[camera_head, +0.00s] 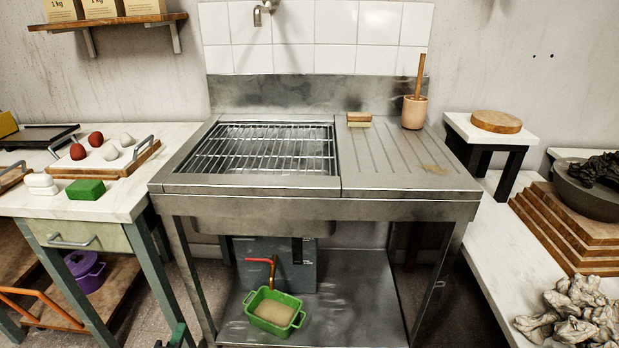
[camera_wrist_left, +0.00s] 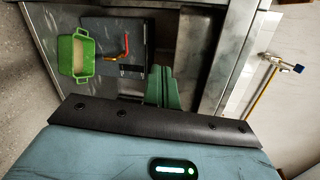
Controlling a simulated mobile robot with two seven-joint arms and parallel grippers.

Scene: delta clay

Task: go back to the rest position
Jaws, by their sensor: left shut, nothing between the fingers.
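My left gripper (camera_head: 177,336) shows only as green fingertips at the bottom edge of the head view, in front of the sink stand's left leg. In the left wrist view its green fingers (camera_wrist_left: 160,88) are together, with nothing between them. They are apart from the green tub (camera_head: 274,311), which stands on the sink's lower shelf and also shows in the wrist view (camera_wrist_left: 76,56). My right gripper is not in view.
The steel sink (camera_head: 405,182) with a wire rack (camera_head: 265,150) fills the middle. A left table (camera_head: 110,208) holds a board with red and white lumps and a green block (camera_head: 86,190). A right bench (camera_head: 490,245) holds stacked boards (camera_head: 565,235) and grey clumps (camera_head: 575,315).

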